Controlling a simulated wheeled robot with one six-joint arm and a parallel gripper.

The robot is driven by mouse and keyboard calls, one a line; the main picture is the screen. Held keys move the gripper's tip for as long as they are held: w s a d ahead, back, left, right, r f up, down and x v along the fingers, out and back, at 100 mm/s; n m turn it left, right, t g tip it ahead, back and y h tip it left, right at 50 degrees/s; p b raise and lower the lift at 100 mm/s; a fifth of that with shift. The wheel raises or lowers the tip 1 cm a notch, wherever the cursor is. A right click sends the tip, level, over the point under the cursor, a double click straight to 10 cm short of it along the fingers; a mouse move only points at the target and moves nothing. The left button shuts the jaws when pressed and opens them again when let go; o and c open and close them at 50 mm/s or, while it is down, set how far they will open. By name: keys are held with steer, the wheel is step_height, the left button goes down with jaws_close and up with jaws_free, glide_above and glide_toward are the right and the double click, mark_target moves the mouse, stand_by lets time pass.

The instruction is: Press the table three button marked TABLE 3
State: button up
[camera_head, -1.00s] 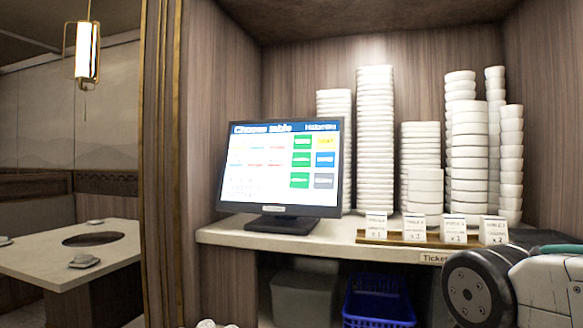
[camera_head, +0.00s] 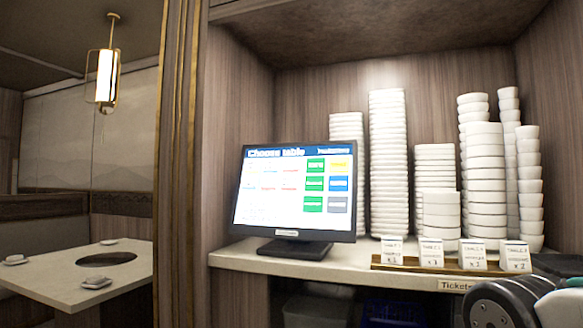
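A monitor (camera_head: 292,192) stands on a pale shelf, its screen headed "Choose table". Colored buttons show at the screen's right: green ones in a column, with yellow, blue and grey ones beside them. Paler entries with red and blue text fill the left part. The small button labels are too blurred to read, so I cannot tell which is TABLE 3. Part of my arm shows at the bottom right corner, below and right of the monitor. My gripper is not in view.
Tall stacks of white bowls (camera_head: 388,165) stand right of the monitor. Several small ticket cards (camera_head: 432,252) stand in a wooden holder (camera_head: 450,268) at the shelf's (camera_head: 230,258) front edge. A dark wall post with gold trim is at left, with a dining table (camera_head: 50,290) beyond.

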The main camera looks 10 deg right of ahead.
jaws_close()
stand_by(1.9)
